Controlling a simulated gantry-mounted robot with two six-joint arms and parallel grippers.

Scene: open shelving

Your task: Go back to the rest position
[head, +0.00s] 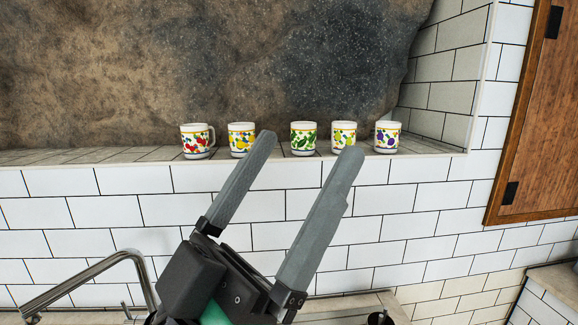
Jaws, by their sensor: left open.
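My left gripper (305,146) shows large in the lower middle of the head view. Its two grey fingers are spread apart with nothing between them, pointing up toward the ledge of mugs. Several white mugs with coloured prints stand upright in a row on the tiled ledge (100,155): a red one (196,142), a yellow one (238,138), a dark green one (303,139), a yellow-green one (343,134) and a purple one (387,137). The fingertips overlap the view near the yellow and yellow-green mugs; I cannot tell whether they touch. My right gripper is not in view.
A metal faucet (85,279) curves up at the lower left. A wooden cabinet door (545,110) with black hinges is at the right. White brick tiles (110,210) cover the wall below the ledge. A counter edge lies along the bottom.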

